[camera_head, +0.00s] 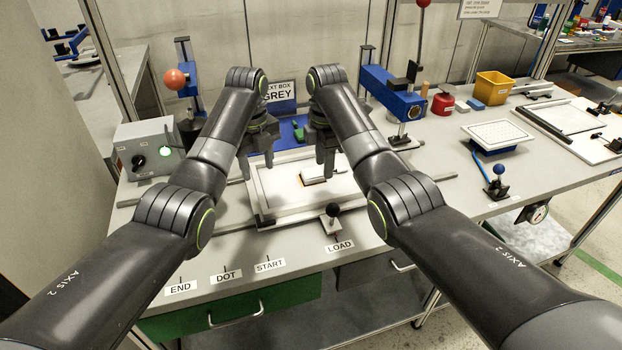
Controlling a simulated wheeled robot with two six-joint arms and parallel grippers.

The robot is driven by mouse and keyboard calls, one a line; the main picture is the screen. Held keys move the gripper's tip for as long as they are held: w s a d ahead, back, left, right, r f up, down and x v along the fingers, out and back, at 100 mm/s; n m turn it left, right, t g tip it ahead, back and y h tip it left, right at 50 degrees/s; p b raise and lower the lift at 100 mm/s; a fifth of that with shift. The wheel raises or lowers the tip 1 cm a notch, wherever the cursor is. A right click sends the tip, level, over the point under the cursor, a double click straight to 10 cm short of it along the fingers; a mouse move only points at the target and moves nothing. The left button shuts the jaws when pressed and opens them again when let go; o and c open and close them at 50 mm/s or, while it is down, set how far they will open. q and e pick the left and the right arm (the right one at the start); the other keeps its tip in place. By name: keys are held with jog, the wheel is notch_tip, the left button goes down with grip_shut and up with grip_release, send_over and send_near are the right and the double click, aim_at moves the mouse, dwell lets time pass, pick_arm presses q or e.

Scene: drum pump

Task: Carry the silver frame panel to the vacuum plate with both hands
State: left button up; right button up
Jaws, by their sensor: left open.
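A silver-edged frame with a white panel (279,188) lies on the bench in the middle of the head view. A small dark and tan item rests on the panel. My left gripper (257,170) is open, pointing down by the frame's left back part. My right gripper (325,168) points down over the right part of the panel; its jaw gap is seen edge-on and hard to judge. I cannot tell whether either gripper touches the frame. A white perforated plate (497,133), which looks like the vacuum plate, stands on a blue base at the right.
A blue device (393,92) stands behind my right arm. A yellow bin (492,88) and red pot (443,103) are at the back right. A blue-knobbed lever (497,182) stands in front of the perforated plate.

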aim_at(263, 201)
pick_arm(q)
notch_tip(263, 201, down, 11)
jog(key=shift+r, duration=0.1)
pick_arm(e)
notch_tip(263, 201, down, 11)
jog(key=shift+r, duration=0.1)
pick_arm(q)
jog(key=c, duration=0.9)
pick_arm(e)
grip_shut()
pick_arm(q)
grip_shut()
jog(key=shift+r, duration=0.15)
pick_arm(e)
jog(key=shift+r, duration=0.15)
